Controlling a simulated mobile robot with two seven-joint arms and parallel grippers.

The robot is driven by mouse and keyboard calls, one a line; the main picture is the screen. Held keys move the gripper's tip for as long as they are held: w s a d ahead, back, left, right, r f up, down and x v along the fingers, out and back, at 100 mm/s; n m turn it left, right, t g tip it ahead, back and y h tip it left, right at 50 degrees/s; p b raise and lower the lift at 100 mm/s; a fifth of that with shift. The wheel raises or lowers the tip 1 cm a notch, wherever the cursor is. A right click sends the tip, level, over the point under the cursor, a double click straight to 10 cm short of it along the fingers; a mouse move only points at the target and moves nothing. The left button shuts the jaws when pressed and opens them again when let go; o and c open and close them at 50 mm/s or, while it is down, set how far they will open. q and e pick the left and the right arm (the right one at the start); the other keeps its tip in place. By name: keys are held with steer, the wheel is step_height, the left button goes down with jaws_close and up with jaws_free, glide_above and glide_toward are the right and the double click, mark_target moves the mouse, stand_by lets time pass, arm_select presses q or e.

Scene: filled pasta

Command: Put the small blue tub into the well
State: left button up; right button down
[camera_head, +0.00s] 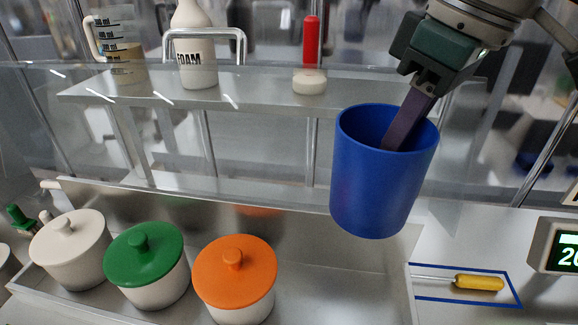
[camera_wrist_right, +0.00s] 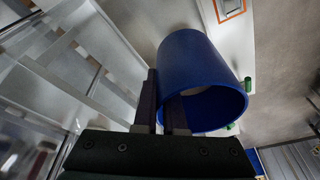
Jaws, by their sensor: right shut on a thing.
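The small blue tub (camera_head: 378,185) is in the air at the right of the head view, slightly tilted, its open mouth up. My right gripper (camera_head: 400,135) comes from above and is shut on the tub's wall, with one finger seen inside the mouth. In the right wrist view the tub (camera_wrist_right: 195,70) sits between the fingers of the right gripper (camera_wrist_right: 165,105). The well (camera_head: 310,285) is a grey metal trough below the tub; lidded pots stand in its left part and its right part looks bare. My left gripper is not in view.
White (camera_head: 72,250), green-lidded (camera_head: 148,265) and orange-lidded (camera_head: 235,280) pots stand at left. Behind is a shelf (camera_head: 250,95) with a jug (camera_head: 118,50), a FOAM bottle (camera_head: 194,55) and a red-handled tool (camera_head: 310,50). A yellow-handled tool (camera_head: 480,283) and a display (camera_head: 560,248) are at right.

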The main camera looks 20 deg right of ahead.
arm_select(q)
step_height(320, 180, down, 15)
steer(key=b, duration=1.2)
arm_select(e)
steer(key=shift+n, duration=0.9)
steer(key=shift+s+d+f+x, duration=0.25)
steer(key=shift+s+d+x, duration=0.55)
steer(key=shift+x, duration=3.95)
steer(key=shift+s+d+f+x, duration=0.35)
steer(key=shift+d+x, duration=0.7)
steer(key=shift+x, duration=3.65)
steer(key=shift+s+d+f+x, duration=0.2)
steer(key=shift+s+d+x, duration=0.65)
steer(key=shift+x, duration=3.9)
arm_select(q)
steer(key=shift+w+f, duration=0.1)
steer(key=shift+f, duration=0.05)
arm_select(e)
steer(key=shift+w, duration=0.1)
steer(key=c, duration=1)
jaws_free()
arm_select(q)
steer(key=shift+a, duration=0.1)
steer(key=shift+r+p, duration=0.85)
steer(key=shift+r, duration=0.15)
arm_select(e)
steer(key=v, duration=1.2)
steer(key=shift+w+d, duration=0.15)
steer(key=shift+d, duration=0.2)
